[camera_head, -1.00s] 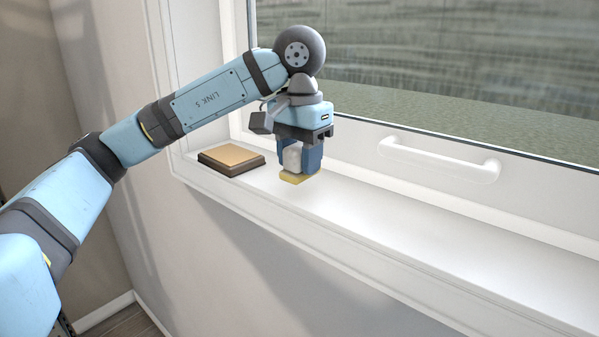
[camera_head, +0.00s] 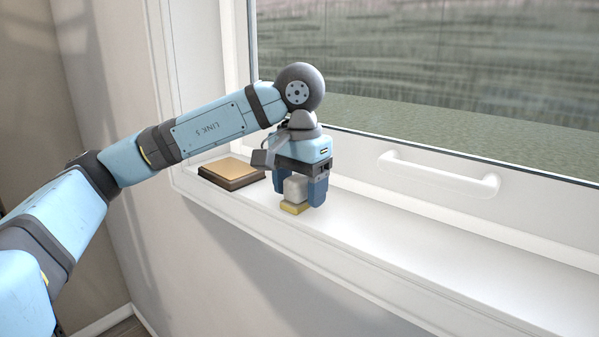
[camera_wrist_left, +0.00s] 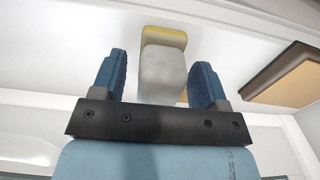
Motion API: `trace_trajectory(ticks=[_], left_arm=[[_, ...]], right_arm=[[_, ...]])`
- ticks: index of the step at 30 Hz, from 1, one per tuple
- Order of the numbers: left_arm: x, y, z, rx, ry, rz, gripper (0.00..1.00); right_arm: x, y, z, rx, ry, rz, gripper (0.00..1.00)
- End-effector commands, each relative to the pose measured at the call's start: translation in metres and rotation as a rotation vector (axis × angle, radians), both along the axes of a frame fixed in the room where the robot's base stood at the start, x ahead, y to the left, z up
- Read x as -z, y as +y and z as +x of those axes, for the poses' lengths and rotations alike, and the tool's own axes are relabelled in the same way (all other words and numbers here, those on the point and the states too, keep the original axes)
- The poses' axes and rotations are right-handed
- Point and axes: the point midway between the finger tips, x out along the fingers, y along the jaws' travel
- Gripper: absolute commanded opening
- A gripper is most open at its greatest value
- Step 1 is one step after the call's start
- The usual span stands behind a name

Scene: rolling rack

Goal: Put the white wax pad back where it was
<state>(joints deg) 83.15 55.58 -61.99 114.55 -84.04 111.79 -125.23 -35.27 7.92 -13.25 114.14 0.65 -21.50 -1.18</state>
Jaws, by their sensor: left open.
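The white wax pad (camera_head: 296,189), a pale block with a yellow base, appears to rest upright on the white window sill (camera_head: 400,258), near its front edge. It also shows in the left wrist view (camera_wrist_left: 163,73). My left gripper (camera_head: 300,192) points down over it, one blue finger on each side. The fingers are open, and the left wrist view shows a gap between each finger and the block. The pad's far side is hidden. My right gripper is not in view.
A dark-edged pad with a tan top (camera_head: 232,169) lies on the sill to the left of my gripper. A white window handle (camera_head: 440,175) sticks out at the right. The sill to the right is clear. The window glass is behind.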

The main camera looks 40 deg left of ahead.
Motion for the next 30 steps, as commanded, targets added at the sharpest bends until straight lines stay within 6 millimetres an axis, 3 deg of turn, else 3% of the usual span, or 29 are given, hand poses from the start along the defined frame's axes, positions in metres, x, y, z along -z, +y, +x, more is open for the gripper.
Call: trace_trajectory(ticks=[5, 18, 24, 30], left_arm=[[-0.020, -0.001, 0.001, 0.001, -0.004, -0.002, 0.67], [-0.100, 0.000, 0.000, 0.000, -0.004, 0.001, 0.67], [-0.118, 0.000, 0.000, 0.002, -0.001, 0.001, 0.67], [-0.123, 0.000, 0.000, 0.001, 0.000, 0.001, 0.67]], right_arm=[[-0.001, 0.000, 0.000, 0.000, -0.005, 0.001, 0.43], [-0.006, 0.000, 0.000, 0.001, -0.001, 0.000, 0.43], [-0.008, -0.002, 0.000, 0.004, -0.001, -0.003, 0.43], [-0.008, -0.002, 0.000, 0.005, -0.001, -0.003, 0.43]])
